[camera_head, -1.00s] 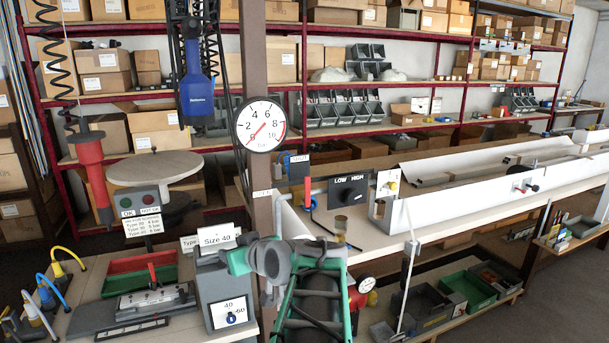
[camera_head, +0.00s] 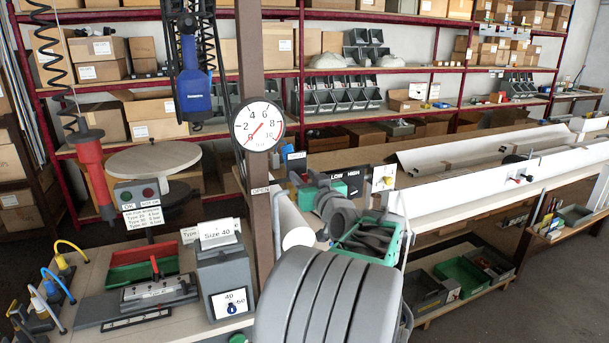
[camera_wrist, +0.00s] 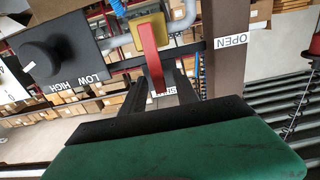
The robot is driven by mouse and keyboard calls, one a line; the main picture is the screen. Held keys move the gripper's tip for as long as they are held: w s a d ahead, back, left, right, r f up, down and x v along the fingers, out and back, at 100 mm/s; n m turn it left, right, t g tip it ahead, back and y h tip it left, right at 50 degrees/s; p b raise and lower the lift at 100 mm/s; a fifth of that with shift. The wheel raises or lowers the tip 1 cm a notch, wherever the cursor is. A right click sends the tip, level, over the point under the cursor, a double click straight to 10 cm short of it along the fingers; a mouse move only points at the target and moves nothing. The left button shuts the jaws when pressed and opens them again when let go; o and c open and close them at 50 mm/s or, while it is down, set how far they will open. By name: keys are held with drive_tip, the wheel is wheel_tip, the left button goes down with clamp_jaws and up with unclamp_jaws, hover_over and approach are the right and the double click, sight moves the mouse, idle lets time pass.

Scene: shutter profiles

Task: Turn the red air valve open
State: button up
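The red air valve's lever (camera_wrist: 152,55) shows in the wrist view, mounted on a yellow body (camera_wrist: 148,32) on a grey pipe. The lever points toward the SHUT label (camera_wrist: 165,93). The OPEN label (camera_wrist: 230,40) is on the dark post (camera_wrist: 223,75) to the right. In the head view my gripper (camera_head: 312,180) is in front of the valve area, and my arm hides most of the valve there. The green and black part low in the wrist view belongs to my gripper.
A black LOW/HIGH knob panel (camera_wrist: 50,60) is close beside the lever. The brown post (camera_head: 251,80) with a pressure gauge (camera_head: 258,125) stands left of my arm in the head view. A Size 40 box (camera_head: 222,270) is at the lower left. A long bench (camera_head: 450,215) extends right.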

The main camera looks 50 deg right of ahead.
drive_tip(key=shift+c, duration=0.6)
clamp_jaws()
idle(0.8)
